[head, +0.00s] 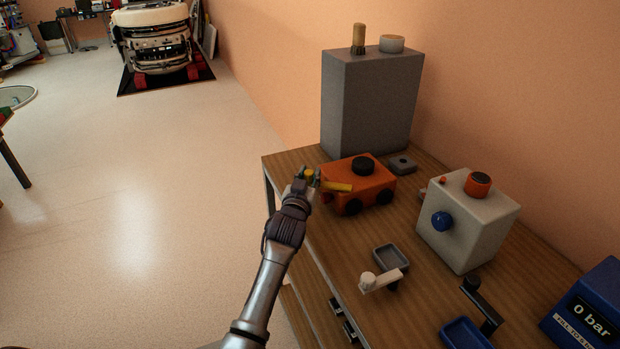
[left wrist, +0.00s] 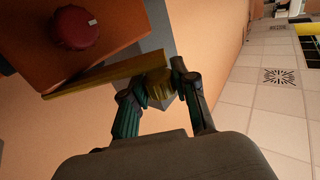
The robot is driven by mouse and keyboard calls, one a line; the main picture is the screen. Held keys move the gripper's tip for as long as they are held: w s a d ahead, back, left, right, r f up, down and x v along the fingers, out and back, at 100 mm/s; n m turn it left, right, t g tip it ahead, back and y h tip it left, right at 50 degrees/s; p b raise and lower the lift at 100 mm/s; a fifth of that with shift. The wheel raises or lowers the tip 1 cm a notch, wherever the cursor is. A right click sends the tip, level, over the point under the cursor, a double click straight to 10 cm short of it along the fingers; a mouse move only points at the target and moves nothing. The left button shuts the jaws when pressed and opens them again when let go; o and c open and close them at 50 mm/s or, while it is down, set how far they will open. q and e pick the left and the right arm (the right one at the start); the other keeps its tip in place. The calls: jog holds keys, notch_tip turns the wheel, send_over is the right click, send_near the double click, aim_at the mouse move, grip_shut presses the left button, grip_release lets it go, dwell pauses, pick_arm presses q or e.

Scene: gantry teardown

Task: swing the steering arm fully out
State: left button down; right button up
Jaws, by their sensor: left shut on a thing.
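An orange wheeled box (head: 362,181) with a black knob (head: 363,166) on top and dark wheels stands at the left edge of the wooden bench. A yellow steering arm (head: 338,187) sticks out from its left side, and the bar also shows in the left wrist view (left wrist: 100,77). My left gripper (head: 307,177) is at the arm's outer end, beyond the bench edge. In the left wrist view its two fingers (left wrist: 158,92) are shut on the yellow knob (left wrist: 159,81) of the arm. My right gripper is not in view.
A tall grey box (head: 371,105) stands behind the orange one. Open floor lies left of the bench.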

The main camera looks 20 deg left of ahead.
pick_arm(q)
jog(key=shift+r, duration=0.15)
jog(key=c, duration=0.9)
grip_release()
jog(key=shift+o, duration=0.2)
jog(key=shift+s, duration=0.15)
jog(key=s+d, duration=0.2)
jog(key=s, duration=0.9)
jog(key=shift+s, duration=0.2)
jog(key=shift+d, duration=0.1)
